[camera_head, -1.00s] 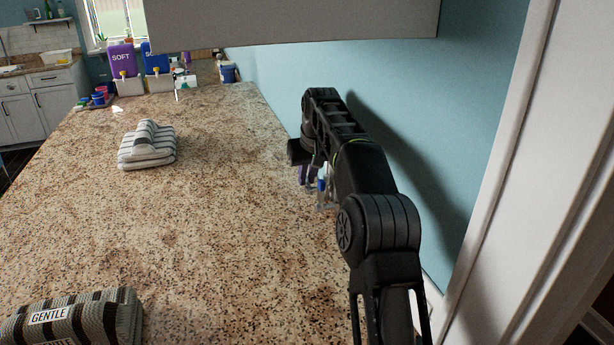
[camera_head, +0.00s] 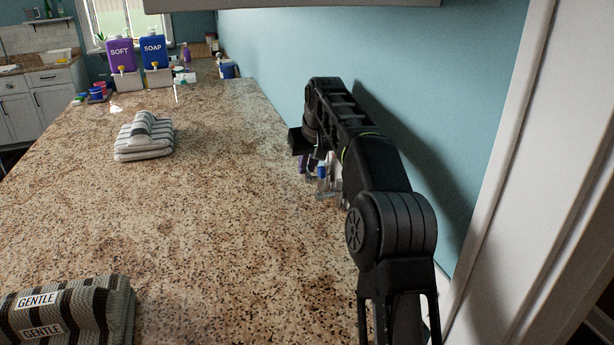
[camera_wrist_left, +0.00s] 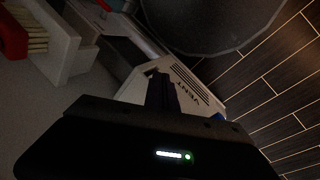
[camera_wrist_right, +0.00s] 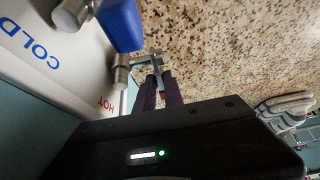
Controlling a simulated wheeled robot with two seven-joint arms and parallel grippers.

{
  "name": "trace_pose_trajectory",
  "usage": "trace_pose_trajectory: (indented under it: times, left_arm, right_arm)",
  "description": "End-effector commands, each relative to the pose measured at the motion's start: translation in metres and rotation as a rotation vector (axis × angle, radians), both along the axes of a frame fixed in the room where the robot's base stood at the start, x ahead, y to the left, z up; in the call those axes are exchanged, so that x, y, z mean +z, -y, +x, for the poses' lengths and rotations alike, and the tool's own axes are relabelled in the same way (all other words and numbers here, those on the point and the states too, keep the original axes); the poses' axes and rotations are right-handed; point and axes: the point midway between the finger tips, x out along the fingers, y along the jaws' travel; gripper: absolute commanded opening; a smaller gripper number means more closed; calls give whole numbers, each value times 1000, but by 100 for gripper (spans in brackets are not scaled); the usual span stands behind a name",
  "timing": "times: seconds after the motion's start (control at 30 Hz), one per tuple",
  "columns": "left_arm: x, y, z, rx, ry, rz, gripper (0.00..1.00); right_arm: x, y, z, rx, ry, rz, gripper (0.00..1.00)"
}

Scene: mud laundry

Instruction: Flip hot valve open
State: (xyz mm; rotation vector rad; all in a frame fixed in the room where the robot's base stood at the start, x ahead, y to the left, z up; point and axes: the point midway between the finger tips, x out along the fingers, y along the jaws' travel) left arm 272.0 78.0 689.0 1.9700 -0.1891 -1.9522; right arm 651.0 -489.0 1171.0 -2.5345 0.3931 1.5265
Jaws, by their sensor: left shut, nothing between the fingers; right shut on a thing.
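In the right wrist view, a white valve panel (camera_wrist_right: 50,75) carries a blue COLD label and a red HOT label (camera_wrist_right: 106,104). The cold valve has a blue handle (camera_wrist_right: 121,24). The hot valve's metal stem (camera_wrist_right: 121,73) stands by the HOT label, and its lever end is mostly hidden in my right gripper (camera_wrist_right: 160,86), which is shut on it. In the head view my right gripper (camera_head: 308,160) is at the wall beside the blue cold handle (camera_head: 322,172), largely covered by my arm. My left gripper (camera_wrist_left: 160,86) is shut and empty, near a white VENT-labelled part.
The speckled counter (camera_head: 220,210) is mostly clear. A folded striped towel (camera_head: 144,138) lies on it, and a GENTLE-labelled bundle (camera_head: 70,312) is at front left. SOFT (camera_head: 121,55) and SOAP (camera_head: 154,53) dispensers stand far back. A door frame (camera_head: 500,170) is at right.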

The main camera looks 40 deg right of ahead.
Motion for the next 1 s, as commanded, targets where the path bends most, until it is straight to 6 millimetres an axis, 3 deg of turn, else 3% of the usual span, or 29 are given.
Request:
trace_pose_trajectory:
  times: [0.07,0.4,0.43,0.53,0.83,1.0]
  left_arm:
    - [-13,1,1,-1,4,-2,0]
    - [-11,2,1,-1,6,-4,0]
    - [-11,2,1,-1,6,-4,0]
    - [-11,2,1,-1,6,-4,0]
    - [-11,2,1,-1,6,-4,0]
    - [-13,2,1,-1,6,-4,0]
  right_arm:
    - [-2,0,-1,0,26,-7,0]
    - [3,0,-1,-1,34,-10,0]
    - [3,0,-1,-1,34,-10,15]
    - [3,0,-1,-1,33,-10,22]
    - [4,-1,-2,0,31,-8,22]
    - [18,-3,-9,1,33,-9,22]
